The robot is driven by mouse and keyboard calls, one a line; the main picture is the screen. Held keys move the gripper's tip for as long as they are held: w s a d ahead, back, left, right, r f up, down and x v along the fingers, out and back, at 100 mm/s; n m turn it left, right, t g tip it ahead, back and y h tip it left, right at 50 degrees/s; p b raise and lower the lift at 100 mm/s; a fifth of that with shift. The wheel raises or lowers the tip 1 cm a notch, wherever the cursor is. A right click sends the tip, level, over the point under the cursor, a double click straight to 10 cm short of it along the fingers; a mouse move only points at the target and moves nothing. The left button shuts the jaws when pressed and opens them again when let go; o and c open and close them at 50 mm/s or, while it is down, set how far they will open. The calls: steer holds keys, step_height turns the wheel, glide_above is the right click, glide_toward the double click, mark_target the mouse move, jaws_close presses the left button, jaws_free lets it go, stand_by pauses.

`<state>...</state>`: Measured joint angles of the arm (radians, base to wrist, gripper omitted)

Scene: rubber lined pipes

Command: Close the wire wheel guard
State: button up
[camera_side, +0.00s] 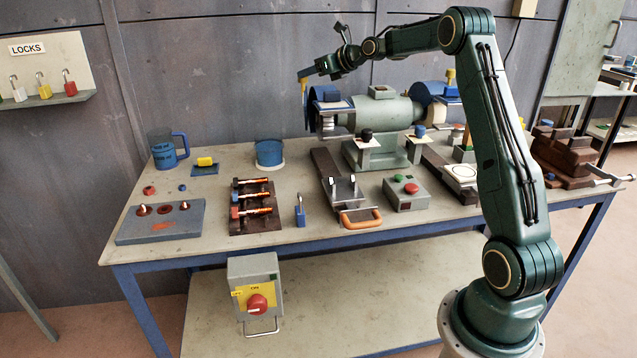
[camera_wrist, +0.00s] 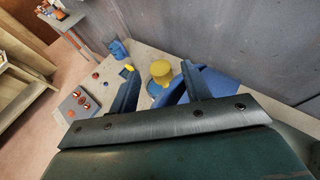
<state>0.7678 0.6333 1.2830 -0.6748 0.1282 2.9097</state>
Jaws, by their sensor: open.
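My gripper (camera_side: 308,73) is open, high at the left end of the green bench grinder (camera_side: 385,112). In the wrist view its two dark fingers (camera_wrist: 160,67) stand apart, with a yellow knob (camera_wrist: 161,70) showing in the gap between them. I cannot tell whether the knob is within the fingers' reach or below them. A blue guard (camera_wrist: 188,84) shows beside the knob, partly hidden by the right finger. In the side view the blue guard (camera_side: 313,108) is at the grinder's left wheel. A second blue guard (camera_side: 428,91) with a yellow knob (camera_side: 450,76) is at the right end.
Black-knobbed and blue-knobbed parts stand before the grinder. A blue mug (camera_side: 164,157), a blue tub (camera_side: 270,152), a red-and-green button box (camera_side: 407,193) and a brown vise (camera_side: 565,152) share the bench (camera_side: 300,236). The grey wall is close behind.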

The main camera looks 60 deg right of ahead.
steer(key=shift+x, duration=2)
jaws_close()
